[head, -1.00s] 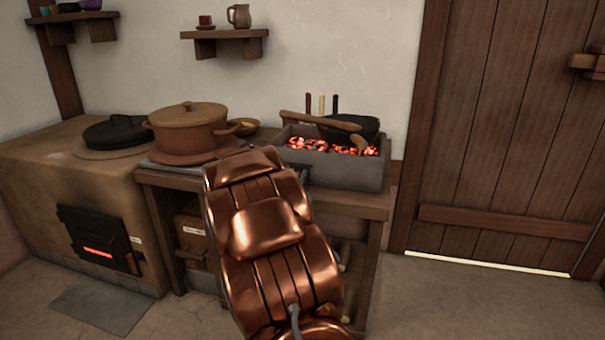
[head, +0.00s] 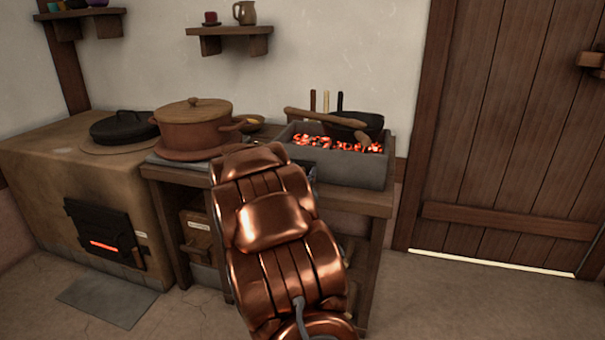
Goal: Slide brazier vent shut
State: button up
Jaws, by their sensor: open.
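The brazier (head: 352,170) is a grey rectangular trough of glowing coals on the right end of a wooden bench. My copper-coloured arm rises from the bottom of the head view and ends in front of the brazier's left side. It covers the left part of the brazier's front. A small dark piece shows at the arm's right edge there; I cannot tell whether it is the vent or part of my gripper. My gripper's fingers are hidden behind the arm. The vent's position cannot be made out.
A black pan (head: 357,124) and a wooden tool (head: 322,117) lie over the coals. A lidded clay pot (head: 194,128) stands left of the arm. The clay stove (head: 50,165) with a glowing firebox door (head: 104,234) is at left. A plank door (head: 510,130) is at right, with clear floor before it.

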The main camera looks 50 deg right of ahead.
jog(key=v, duration=0.7)
jog(key=shift+a, duration=0.2)
jog(key=shift+s, duration=0.1)
dwell(0.3)
